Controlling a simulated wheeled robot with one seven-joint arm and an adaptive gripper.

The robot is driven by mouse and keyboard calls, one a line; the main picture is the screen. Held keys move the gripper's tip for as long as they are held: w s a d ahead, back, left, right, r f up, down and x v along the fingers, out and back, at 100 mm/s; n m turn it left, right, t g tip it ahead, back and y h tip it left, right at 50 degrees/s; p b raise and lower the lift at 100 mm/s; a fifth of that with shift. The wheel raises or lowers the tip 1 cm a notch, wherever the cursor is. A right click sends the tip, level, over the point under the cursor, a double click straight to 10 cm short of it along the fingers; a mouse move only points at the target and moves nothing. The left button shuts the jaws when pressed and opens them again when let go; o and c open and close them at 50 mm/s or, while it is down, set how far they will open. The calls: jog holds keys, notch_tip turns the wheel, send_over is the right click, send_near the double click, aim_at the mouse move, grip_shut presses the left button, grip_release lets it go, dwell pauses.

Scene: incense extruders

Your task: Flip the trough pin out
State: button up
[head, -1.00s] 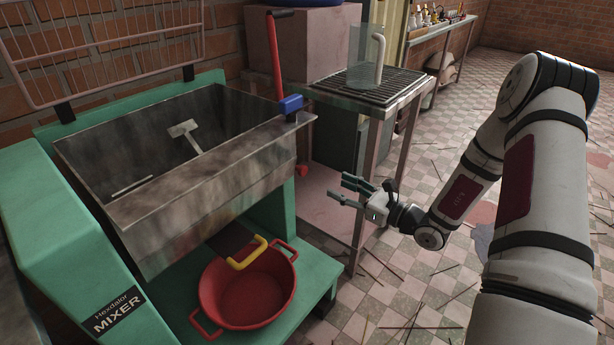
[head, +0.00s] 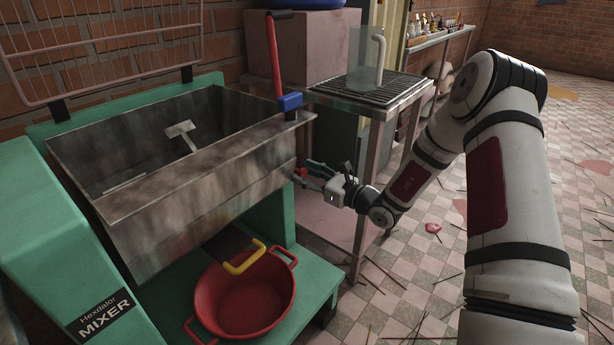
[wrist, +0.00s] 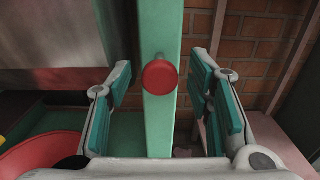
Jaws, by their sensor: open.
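The trough pin appears to be the red round knob on a short stem (wrist: 160,77). In the wrist view it stands out from the mixer's green post (wrist: 159,120), centred between my fingers and apart from both. In the head view the red knob (head: 301,173) shows small at the right end of the metal trough (head: 190,185), beside my fingertips. My gripper (head: 312,174) is open and empty, pointing left at the post; its teal finger pads also show in the wrist view (wrist: 163,88). How the pin seats in the post is hidden.
A red basin (head: 243,297) sits on the green mixer base below the trough, near a yellow handle (head: 245,258). A red lever with a blue block (head: 290,102) rises at the trough's right corner. A pink metal stand (head: 340,225) is close behind my gripper.

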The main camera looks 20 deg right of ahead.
aim_at(305, 174)
jog(key=shift+c, duration=0.2)
grip_shut()
jog(key=shift+p+v, duration=0.6)
jog(key=shift+v, duration=1.35)
jog(key=shift+f, duration=0.15)
jog(key=shift+o, duration=0.2)
grip_release()
jog(key=shift+d, duration=0.1)
jog(key=v, duration=1.2)
jog(key=shift+s, duration=0.1)
